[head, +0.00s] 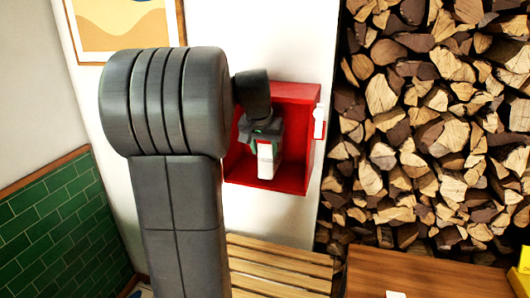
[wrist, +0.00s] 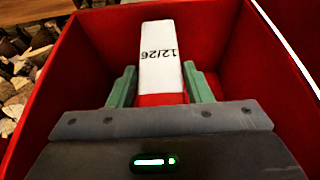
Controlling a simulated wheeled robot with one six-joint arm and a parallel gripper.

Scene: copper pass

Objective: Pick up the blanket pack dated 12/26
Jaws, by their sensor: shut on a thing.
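The blanket pack (wrist: 160,60) shows a white face printed 12/26, upside down in the wrist view, with a red part at its near end. My gripper (wrist: 160,88) has its green fingers on both sides of the pack and is shut on it. In the head view the white pack (head: 266,160) is at my gripper (head: 262,143), inside the open red box on the wall. My arm hides the left part of the box. I cannot tell whether the pack touches the box floor.
The red box (head: 300,140) has walls close around my gripper. A slatted wooden bench (head: 280,265) is below it. Stacked firewood (head: 430,130) fills the right, above a wooden top (head: 420,275). A yellow object (head: 518,280) is at the right edge.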

